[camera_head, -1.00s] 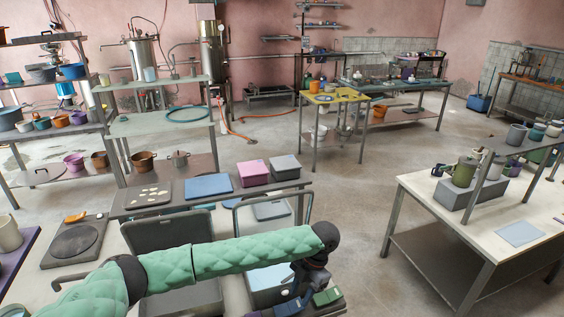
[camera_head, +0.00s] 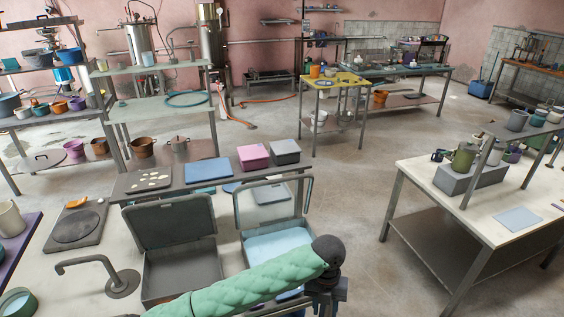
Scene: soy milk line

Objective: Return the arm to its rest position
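My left arm (camera_head: 240,290), in a green quilted sleeve, comes in from the bottom edge and reaches right to a dark round joint. Below that joint is the dark wrist and gripper (camera_head: 324,294), low at the bottom of the view. Its fingers are not clear, so I cannot tell whether it is open or shut, and I see nothing held in it. The arm passes in front of the near edge of an open box with a pale blue inside (camera_head: 268,243). My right gripper is not in view.
An open grey box (camera_head: 180,262) stands left of the arm, beside a curved tap (camera_head: 95,265). Behind are a pink box (camera_head: 253,156), a grey box (camera_head: 285,151) and a blue tray (camera_head: 209,171). A white-topped table (camera_head: 435,182) stands right, with open floor between.

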